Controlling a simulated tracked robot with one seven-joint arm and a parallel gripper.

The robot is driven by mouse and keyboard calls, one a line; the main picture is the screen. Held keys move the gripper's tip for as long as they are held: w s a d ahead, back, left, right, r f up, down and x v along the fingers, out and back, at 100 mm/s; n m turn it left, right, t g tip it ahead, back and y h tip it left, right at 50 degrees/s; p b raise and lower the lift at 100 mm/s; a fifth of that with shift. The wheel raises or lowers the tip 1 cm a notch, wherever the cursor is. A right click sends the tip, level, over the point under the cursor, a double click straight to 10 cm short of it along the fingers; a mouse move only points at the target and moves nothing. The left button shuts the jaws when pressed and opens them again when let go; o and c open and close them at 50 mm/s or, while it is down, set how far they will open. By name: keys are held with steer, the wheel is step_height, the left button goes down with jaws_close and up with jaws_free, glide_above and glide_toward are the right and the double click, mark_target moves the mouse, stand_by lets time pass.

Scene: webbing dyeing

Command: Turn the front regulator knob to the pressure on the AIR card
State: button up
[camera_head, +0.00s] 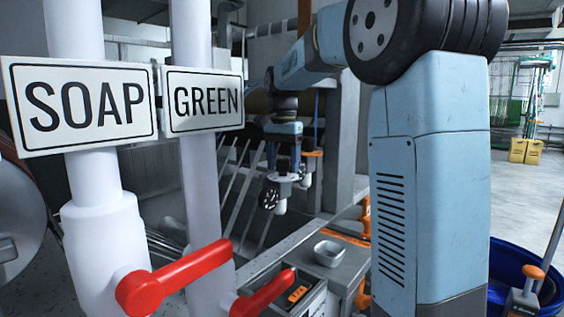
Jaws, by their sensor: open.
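My gripper (284,160) points straight down at the end of my arm, just above the front regulator (283,181). It is open, with its fingers apart around the top of that regulator. The front regulator is pale, with a dark round gauge (269,198) on its left; the gauge is too small to read. Its knob is mostly hidden by my gripper, so I cannot tell whether the fingers touch it. Another regulator behind to the right has an orange knob (313,153). I see no AIR card.
White pipes with a SOAP sign (85,107) and a GREEN sign (204,101) stand at front left, with red levers (175,278) below. A small grey bowl (329,253) sits on a ledge beside an orange-lit display (298,293). A blue tub (515,262) stands at right.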

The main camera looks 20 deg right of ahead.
steer(key=c, duration=1)
steer(key=shift+c, duration=0.3)
steer(key=shift+n, duration=0.4)
steer(key=o, duration=1.1)
steer(key=shift+c, duration=0.2)
steer(key=shift+r, duration=0.1)
step_height(320, 180, up, 14)
steer(key=shift+f, duration=0.25)
